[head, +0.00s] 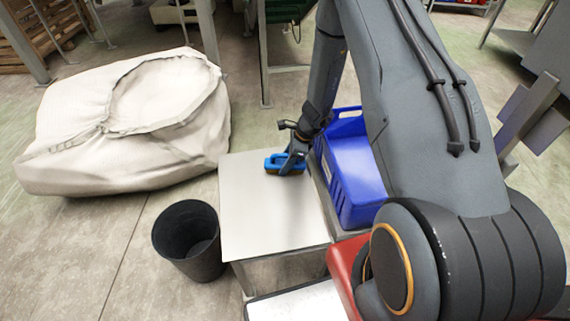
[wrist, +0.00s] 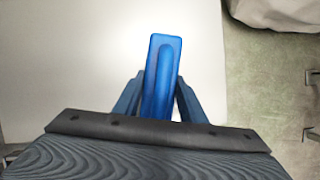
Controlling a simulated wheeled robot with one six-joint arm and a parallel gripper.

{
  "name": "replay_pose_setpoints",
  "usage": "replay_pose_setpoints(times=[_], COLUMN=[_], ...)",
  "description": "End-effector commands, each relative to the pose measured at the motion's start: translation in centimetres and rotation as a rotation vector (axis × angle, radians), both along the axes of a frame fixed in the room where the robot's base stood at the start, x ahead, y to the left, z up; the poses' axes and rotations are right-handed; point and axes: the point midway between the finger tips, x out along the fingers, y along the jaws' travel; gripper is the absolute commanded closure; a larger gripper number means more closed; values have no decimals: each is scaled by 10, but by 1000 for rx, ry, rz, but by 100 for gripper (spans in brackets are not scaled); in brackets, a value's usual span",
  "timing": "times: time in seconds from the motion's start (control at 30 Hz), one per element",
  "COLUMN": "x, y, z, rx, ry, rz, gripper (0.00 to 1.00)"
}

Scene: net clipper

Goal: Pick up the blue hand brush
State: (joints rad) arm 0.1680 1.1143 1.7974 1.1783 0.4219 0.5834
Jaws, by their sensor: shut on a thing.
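The blue hand brush (head: 274,163) is at the far part of the white table (head: 262,222) in the head view. In the wrist view the blue hand brush (wrist: 162,75) points away from me, between the two fingers. My gripper (head: 288,168) is shut on it, with one finger on each side in the wrist view (wrist: 158,100). The brush is at or just above the tabletop; I cannot tell whether it touches. Its near end is hidden by my gripper in the wrist view.
A blue crate (head: 352,175) stands close right of the table. A black bin (head: 190,240) is on the floor at the left front. A large pale sack (head: 120,125) lies on the floor at the left. The front of the tabletop is clear.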

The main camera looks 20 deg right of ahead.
Motion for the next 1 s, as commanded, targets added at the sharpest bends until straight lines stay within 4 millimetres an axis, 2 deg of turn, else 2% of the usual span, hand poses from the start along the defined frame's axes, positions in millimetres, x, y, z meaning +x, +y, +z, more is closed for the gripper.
replay_pose_setpoints(times=[0.17,0.27,0.5,0.7,1.0], x=[0,1,1,1,-3], y=[0,0,0,0,4], z=[8,20,64,91,102], rx=[0,0,0,-1,1], ry=[0,-4,-4,-2,0], rz=[1,1,2,1,60], gripper=[93,93,93,93,93])
